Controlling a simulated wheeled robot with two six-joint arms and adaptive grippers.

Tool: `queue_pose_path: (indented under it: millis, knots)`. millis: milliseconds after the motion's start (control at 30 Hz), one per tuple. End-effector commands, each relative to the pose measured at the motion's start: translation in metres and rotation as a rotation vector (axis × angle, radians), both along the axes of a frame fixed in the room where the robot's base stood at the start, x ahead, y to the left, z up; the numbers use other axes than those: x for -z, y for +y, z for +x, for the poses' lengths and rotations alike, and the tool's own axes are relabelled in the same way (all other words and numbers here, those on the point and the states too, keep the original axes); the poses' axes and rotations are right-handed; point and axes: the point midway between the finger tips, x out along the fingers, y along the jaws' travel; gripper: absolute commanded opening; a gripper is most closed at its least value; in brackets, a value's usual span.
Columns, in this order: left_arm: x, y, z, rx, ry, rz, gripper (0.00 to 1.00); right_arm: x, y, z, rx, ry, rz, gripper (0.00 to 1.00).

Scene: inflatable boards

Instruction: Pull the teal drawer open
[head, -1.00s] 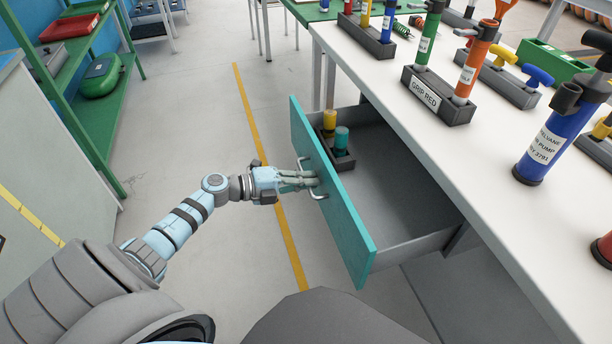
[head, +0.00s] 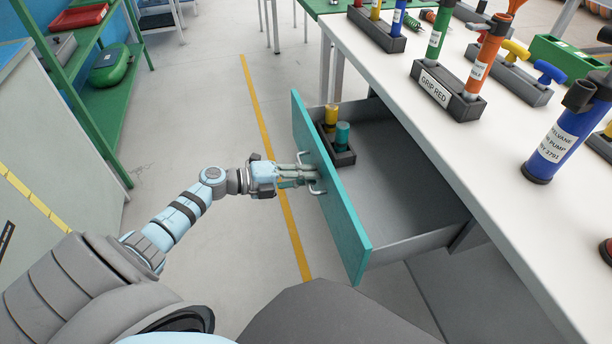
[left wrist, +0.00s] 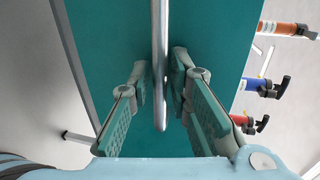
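The teal drawer (head: 338,220) stands well out from under the white workbench, with its grey inside showing. Its metal handle (head: 315,187) is on the teal front. My left gripper (head: 300,176) is at the handle. In the left wrist view the handle (left wrist: 160,60) runs upright between the two finger pads (left wrist: 161,85), which close in on it from both sides. The teal front (left wrist: 215,40) fills the middle of that view. My right gripper is not in view.
A dark holder (head: 342,158) with a yellow and a teal cylinder sits inside the drawer. Pumps in holders stand on the white workbench (head: 440,170). A green shelf (head: 98,125) stands at left. The floor between shelf and drawer is clear.

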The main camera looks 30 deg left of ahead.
Motion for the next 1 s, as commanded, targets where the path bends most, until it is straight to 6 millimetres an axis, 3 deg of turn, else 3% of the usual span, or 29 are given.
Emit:
queue_pose_path:
  millis: [167,600,1000]
  knots:
    - [-0.001,0.007,-0.007,-0.001,0.002,0.002,0.18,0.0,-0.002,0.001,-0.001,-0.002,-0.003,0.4]
    - [-0.021,0.071,-0.086,0.002,0.006,0.004,0.18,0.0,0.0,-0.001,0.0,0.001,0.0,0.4]
    - [-0.024,0.075,-0.09,0.0,-0.001,0.001,0.18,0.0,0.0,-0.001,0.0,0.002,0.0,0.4]
